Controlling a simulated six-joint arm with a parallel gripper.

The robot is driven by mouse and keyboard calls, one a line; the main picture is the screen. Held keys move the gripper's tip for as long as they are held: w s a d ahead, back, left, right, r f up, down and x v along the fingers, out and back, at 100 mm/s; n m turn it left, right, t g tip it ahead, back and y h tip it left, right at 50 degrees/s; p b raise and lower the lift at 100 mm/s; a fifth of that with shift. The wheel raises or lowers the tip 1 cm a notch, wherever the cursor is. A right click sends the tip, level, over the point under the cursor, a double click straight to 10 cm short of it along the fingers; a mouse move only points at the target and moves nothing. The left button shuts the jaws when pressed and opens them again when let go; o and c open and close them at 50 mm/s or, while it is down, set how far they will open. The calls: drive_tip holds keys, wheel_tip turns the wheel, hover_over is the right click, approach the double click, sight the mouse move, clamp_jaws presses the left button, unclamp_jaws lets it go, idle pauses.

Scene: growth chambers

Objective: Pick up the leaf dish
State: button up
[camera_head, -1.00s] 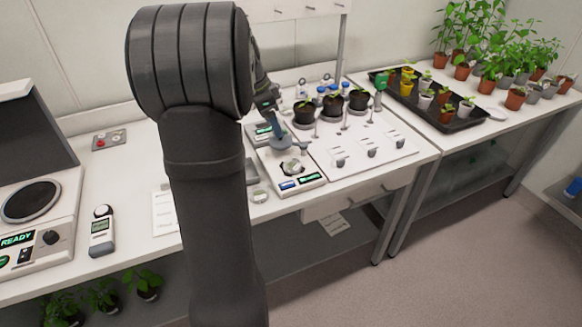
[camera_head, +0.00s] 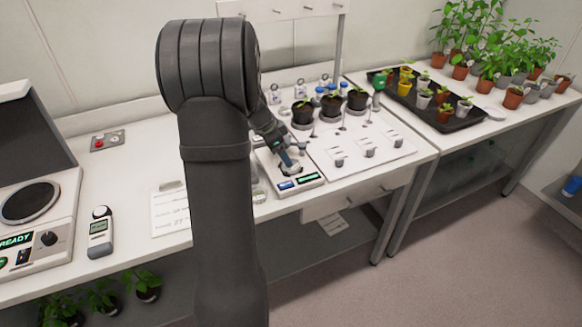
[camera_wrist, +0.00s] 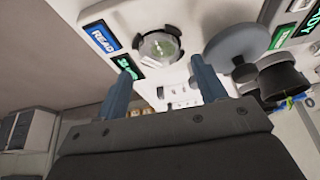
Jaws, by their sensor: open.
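The leaf dish (camera_wrist: 160,47) is a small round clear dish with a green leaf piece inside. In the wrist view it sits on a white instrument (camera_wrist: 185,20) beside a blue READ label and a green display. My gripper (camera_wrist: 163,72) is open, with its two blue-grey fingers apart and nothing between them. The dish shows just past the fingertips, roughly in line with the gap. In the head view my gripper (camera_head: 286,160) is over the instrument (camera_head: 302,183), and the dish is largely hidden there. I cannot tell the exact height between fingers and dish.
A round blue-grey disc (camera_wrist: 238,45) and a dark pot (camera_wrist: 283,80) are close to the right finger in the wrist view. Potted seedlings (camera_head: 331,103) stand behind the white panel (camera_head: 365,140). A handheld meter (camera_head: 100,233) lies at left.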

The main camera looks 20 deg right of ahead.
drive_tip(key=x, duration=0.5)
drive_tip(key=shift+s+d, duration=0.1)
drive_tip(key=shift+d, duration=0.1)
drive_tip(key=c, duration=0.8)
drive_tip(key=shift+r, duration=0.15)
